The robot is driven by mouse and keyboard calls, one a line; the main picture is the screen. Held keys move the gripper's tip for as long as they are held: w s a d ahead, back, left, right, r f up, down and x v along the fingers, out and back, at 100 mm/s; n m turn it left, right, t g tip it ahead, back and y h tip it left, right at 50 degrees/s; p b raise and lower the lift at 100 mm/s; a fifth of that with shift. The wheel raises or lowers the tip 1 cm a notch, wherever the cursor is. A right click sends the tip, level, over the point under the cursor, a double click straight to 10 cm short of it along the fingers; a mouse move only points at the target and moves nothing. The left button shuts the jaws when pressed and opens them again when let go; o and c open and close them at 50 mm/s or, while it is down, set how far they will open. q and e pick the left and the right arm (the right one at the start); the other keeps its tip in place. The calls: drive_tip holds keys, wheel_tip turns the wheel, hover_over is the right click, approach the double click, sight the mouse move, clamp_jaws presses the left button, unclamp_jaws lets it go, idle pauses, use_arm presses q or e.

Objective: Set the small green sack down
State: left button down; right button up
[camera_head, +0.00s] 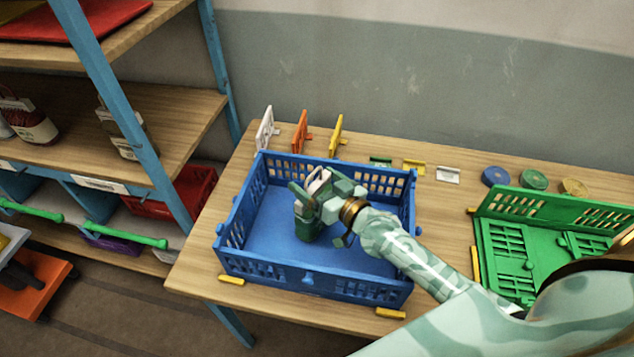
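The small green sack (308,230) is upright inside the blue crate (312,284), near the crate's middle. My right gripper (312,196), whose arm comes in from the right, is over the sack with its fingers closed around the pale top. The gripper hides part of the sack's upper side. I cannot tell for sure whether the sack's bottom touches the crate floor. My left gripper is not in view.
The blue crate stands on a wooden table (450,223). A green crate with a folded look (509,250) lies at the right. White, orange and yellow plates (336,135) stand behind, with small clips and round discs (534,179) along the back. Shelves (150,120) stand at left.

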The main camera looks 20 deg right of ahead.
drive_tip(key=shift+f, duration=0.1)
drive_tip(key=o, duration=1.6)
drive_tip(key=shift+r, duration=0.2)
drive_tip(key=v, duration=0.7)
drive_tip(key=shift+s+p, duration=0.25)
drive_tip(key=shift+p, duration=0.05)
